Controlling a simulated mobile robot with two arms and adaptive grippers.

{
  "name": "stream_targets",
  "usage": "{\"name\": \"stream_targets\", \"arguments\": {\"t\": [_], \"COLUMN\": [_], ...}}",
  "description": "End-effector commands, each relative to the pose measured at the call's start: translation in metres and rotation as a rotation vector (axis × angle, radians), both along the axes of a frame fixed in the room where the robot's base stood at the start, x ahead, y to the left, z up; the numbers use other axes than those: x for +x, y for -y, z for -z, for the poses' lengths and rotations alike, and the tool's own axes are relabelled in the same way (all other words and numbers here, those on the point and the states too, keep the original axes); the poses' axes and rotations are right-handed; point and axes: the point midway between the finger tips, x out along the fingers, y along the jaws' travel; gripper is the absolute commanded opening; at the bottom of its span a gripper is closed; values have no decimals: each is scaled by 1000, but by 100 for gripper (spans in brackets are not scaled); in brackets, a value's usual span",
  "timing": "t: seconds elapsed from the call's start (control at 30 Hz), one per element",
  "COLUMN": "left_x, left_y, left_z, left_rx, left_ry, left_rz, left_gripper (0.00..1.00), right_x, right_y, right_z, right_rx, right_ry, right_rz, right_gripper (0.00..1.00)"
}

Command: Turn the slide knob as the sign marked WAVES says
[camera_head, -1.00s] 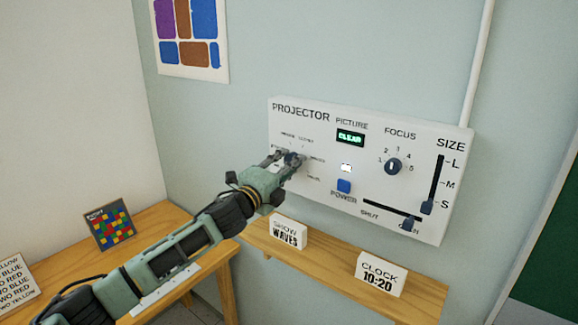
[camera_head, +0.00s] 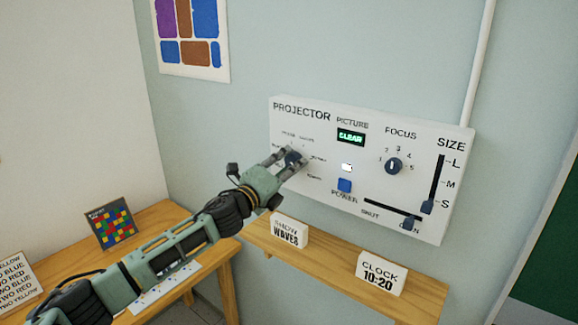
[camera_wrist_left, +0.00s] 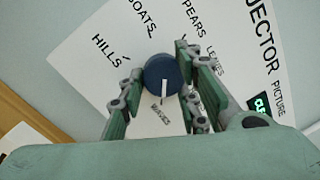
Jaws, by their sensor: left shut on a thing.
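The slide knob (camera_wrist_left: 158,72) is round and dark blue, on the white projector panel; it also shows in the head view (camera_head: 293,157). HILLS, BOATS, PEARS, LEAVES and WAVES are printed around it. In the left wrist view its white pointer line points toward the WAVES label (camera_wrist_left: 160,112). My left gripper (camera_head: 291,161) is shut on the knob, one finger on each side. The sign reading SHOW WAVES (camera_head: 290,232) stands on the wooden shelf below the panel. My right gripper is not in view.
The projector panel (camera_head: 312,193) also holds a green CLEAR display (camera_head: 351,138), a blue POWER button (camera_head: 344,185), a FOCUS knob (camera_head: 394,166), a SIZE slider (camera_head: 428,206) and a lower slider (camera_head: 408,223). A CLOCK 10:20 sign (camera_head: 381,274) stands on the shelf (camera_head: 330,272).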

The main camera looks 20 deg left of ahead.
Motion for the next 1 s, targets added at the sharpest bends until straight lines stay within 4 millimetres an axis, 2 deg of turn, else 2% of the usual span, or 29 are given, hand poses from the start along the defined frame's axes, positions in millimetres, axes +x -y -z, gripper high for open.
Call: {"name": "stream_targets", "arguments": {"t": [0.03, 0.13, 0.17, 0.3, 0.77, 0.87, 1.0], "left_x": [0, 0, 0, 0, -1, -7, -26], "left_y": [-1, -1, -1, 0, 0, -3, -9], "left_z": [10, 11, 10, 9, 4, 5, 7], "left_rx": [8, 8, 8, 6, 3, 3, 4], "left_ry": [-14, -14, -14, -13, -5, -5, -6], "left_rz": [-3, -3, -3, -2, -1, -1, 0], "left_gripper": [5, 5, 33, 45, 46, 46, 46], "right_x": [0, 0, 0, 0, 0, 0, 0], "right_y": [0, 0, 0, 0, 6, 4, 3], "right_z": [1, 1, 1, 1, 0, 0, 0], "right_rx": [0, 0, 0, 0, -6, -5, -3], "right_ry": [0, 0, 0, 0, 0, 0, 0], "right_rz": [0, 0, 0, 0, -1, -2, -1], "right_gripper": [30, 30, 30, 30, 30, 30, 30]}}
